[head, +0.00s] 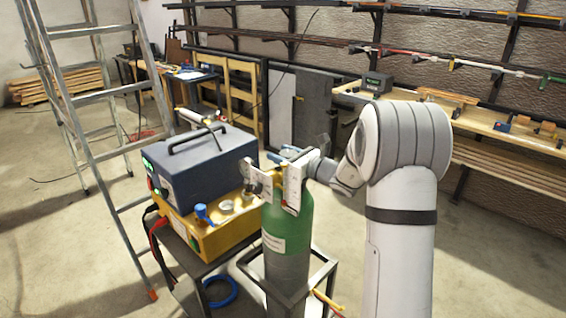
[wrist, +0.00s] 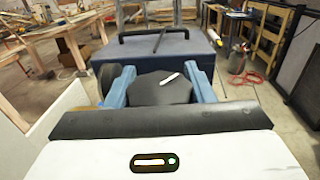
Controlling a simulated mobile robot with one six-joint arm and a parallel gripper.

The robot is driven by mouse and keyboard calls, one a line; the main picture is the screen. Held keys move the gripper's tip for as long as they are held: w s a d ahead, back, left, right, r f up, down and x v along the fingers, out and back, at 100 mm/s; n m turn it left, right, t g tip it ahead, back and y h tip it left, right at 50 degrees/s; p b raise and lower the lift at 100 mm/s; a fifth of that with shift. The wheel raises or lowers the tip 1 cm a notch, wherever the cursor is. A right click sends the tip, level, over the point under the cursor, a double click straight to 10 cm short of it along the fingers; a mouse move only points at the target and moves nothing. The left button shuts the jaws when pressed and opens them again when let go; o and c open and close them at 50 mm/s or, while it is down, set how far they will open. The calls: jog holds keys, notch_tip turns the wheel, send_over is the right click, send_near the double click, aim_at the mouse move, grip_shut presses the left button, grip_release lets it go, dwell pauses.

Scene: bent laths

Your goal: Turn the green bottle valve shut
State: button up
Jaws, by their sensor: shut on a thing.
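The green bottle (head: 287,222) stands upright in a dark frame, with a green shoulder and a grey lower body. Its brass valve fittings show at the top, partly covered by my gripper (head: 272,172). In the wrist view a dark rounded valve knob (wrist: 158,92) with a white mark sits between the two blue fingers of my gripper (wrist: 160,84). The fingers are shut on the knob from both sides. The lower part of the knob is hidden by the dark edge of my gripper.
A dark blue machine (head: 190,160) sits on a yellow unit (head: 215,232) close left of the bottle. A ladder (head: 95,130) stands at the left. A wooden bench (head: 500,130) and wall racks are behind on the right. Floor between bench and bottle looks clear.

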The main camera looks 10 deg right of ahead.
jog(key=m+t+h+b, duration=0.1)
jog(key=m+h+b, duration=0.1)
jog(key=b, duration=0.1)
jog(key=shift+w+d+f+t+h, duration=0.1)
jog(key=shift+t+h, duration=0.2)
jog(key=shift+t, duration=0.1)
jog(key=shift+d+r+h, duration=0.1)
jog(key=shift+r+h, duration=0.1)
jog(key=shift+h, duration=0.1)
jog(key=o, duration=1)
jog(key=shift+c, duration=0.2)
jog(key=shift+f, duration=0.1)
jog(key=b+v, duration=0.1)
jog(key=v, duration=0.6)
jog(key=shift+s+d+b, duration=0.2)
jog(key=shift+s+b, duration=0.1)
